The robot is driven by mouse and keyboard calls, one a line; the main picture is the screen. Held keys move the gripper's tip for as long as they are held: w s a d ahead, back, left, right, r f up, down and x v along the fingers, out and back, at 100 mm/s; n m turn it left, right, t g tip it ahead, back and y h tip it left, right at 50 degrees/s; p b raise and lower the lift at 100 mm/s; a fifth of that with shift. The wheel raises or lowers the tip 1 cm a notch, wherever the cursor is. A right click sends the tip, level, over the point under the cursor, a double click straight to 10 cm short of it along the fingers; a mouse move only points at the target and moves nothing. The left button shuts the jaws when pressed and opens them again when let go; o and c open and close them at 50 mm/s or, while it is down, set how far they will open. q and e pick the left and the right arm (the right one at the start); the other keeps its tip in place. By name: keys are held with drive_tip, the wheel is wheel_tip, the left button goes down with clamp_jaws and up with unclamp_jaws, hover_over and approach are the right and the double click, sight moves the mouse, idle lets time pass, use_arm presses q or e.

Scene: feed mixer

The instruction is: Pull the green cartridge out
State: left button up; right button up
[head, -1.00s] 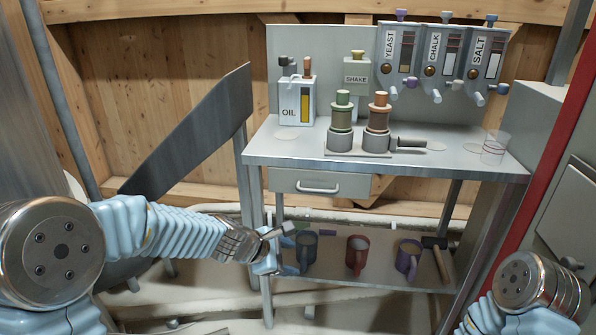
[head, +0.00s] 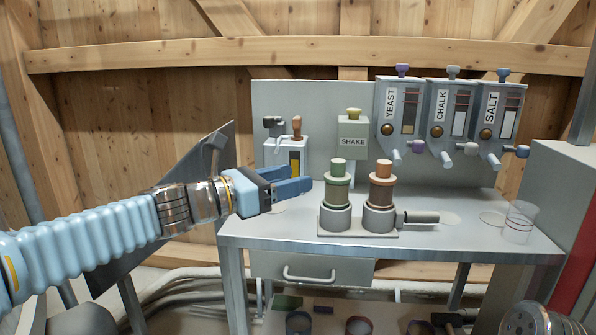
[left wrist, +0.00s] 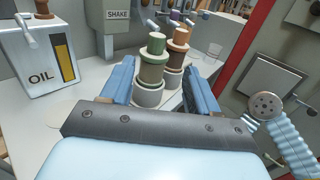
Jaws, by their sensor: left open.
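The green cartridge (head: 336,187) stands upright in the left grey socket of a small base on the bench. It also shows in the left wrist view (left wrist: 153,60), between my fingers but beyond them. An orange-brown cartridge (head: 381,184) stands in the right socket beside it. My left gripper (head: 294,187) is open and empty, to the left of the green cartridge and apart from it, at about its height. In the left wrist view its two blue fingers (left wrist: 155,85) point toward the cartridges. My right gripper is out of view.
The oil dispenser (left wrist: 45,55) stands behind my left gripper. The shake dispenser (head: 353,138) is behind the cartridges. Yeast, chalk and salt dispensers (head: 450,115) hang on the back panel. A clear cup (head: 519,222) stands at the right of the bench (head: 450,243). A handle (head: 420,217) juts from the base.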

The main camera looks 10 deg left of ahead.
sight(337, 193)
use_arm(q)
drive_tip(key=x, duration=0.9)
drive_tip(key=p+x, duration=0.1)
drive_tip(key=x, duration=0.4)
drive_tip(key=shift+w+f, duration=0.25)
drive_tip(key=shift+w, duration=0.15)
drive_tip(key=shift+a, duration=0.1)
clamp_jaws()
drive_tip(key=shift+r, duration=0.1)
